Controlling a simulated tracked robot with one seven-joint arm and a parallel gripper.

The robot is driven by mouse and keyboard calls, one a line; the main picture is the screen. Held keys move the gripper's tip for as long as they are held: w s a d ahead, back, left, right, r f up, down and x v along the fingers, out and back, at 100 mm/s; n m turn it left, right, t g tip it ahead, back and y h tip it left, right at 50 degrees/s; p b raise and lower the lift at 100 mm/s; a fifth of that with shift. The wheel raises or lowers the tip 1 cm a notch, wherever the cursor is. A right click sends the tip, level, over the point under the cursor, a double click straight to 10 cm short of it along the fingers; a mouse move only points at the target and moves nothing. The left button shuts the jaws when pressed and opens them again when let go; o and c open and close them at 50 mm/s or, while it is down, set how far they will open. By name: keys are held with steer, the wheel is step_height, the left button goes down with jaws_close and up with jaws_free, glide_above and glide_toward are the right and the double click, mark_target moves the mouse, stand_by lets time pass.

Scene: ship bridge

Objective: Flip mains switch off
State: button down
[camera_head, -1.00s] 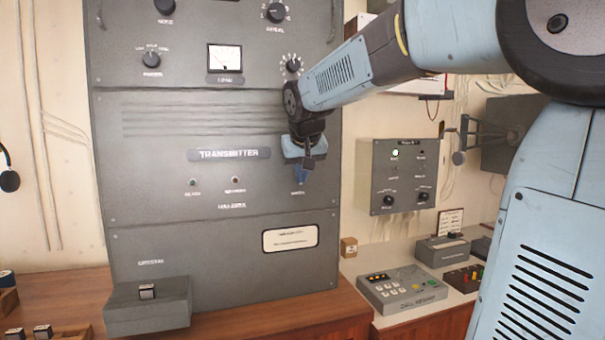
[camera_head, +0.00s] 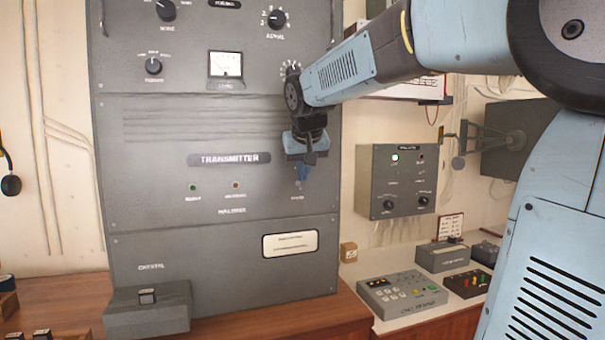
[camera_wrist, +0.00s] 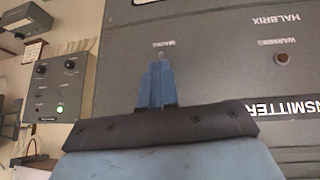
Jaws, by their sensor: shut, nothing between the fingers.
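The mains switch (camera_wrist: 161,56) is a small light nub on the grey transmitter panel (camera_wrist: 215,75), beside the "MAINS" label in the wrist view. In the head view the switch (camera_head: 298,184) shows just below my gripper's tips, at the lower right of the panel (camera_head: 150,212). My gripper (camera_head: 303,176) is shut and empty, its blue fingers pointing down and in toward the panel. In the wrist view the fingertips (camera_wrist: 158,66) sit right at the switch and partly hide it. I cannot tell whether they touch it, or which way the lever points.
The panel also has a ready lamp (camera_head: 193,187), a warning lamp (camera_head: 235,185) and knobs above. A grey wall box (camera_head: 396,180) with a lit green lamp hangs to the right. A crystal box (camera_head: 147,315) stands on the wooden desk below.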

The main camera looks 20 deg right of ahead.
steer(key=s+a+r, duration=0.1)
steer(key=s+r, duration=0.3)
steer(key=s, duration=0.8)
steer(key=shift+a+r, duration=0.15)
steer(key=shift+r, duration=0.1)
